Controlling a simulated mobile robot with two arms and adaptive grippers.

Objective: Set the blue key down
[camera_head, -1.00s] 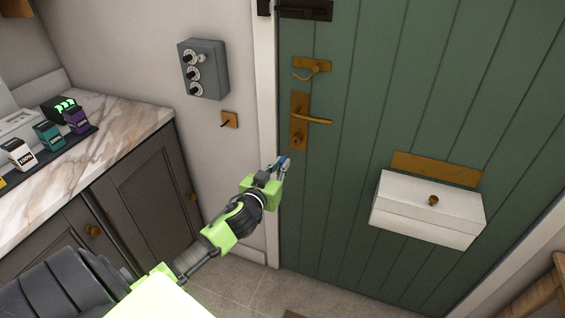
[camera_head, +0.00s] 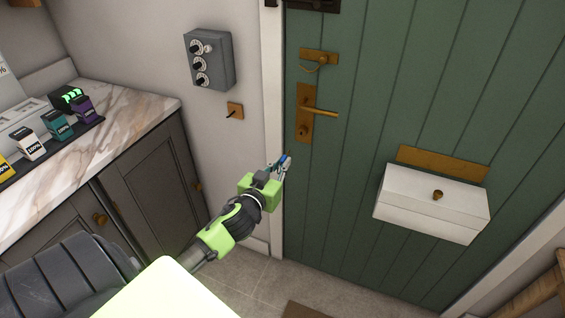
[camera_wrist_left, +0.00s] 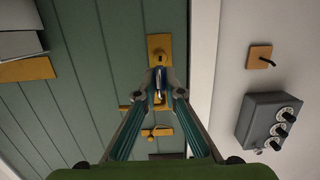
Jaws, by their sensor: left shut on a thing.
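My left gripper (camera_head: 279,165) is in front of the left edge of the green door, below the brass lock plate. It is shut on the blue key (camera_head: 284,160), a small blue shape at the fingertips. In the left wrist view the key (camera_wrist_left: 159,76) shows between the two fingertips (camera_wrist_left: 157,98), in front of the brass lock plate (camera_wrist_left: 160,46). Most of the key is hidden by the fingers. It is held in the air, apart from the counter. My right gripper is not in view.
A marble counter (camera_head: 135,100) at left carries several labelled boxes, among them a teal one (camera_head: 57,126). A grey dial box (camera_head: 209,60) and brass switch (camera_head: 235,110) are on the wall. The green door (camera_head: 365,90) has a brass handle (camera_head: 318,112) and a white letter box (camera_head: 432,205).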

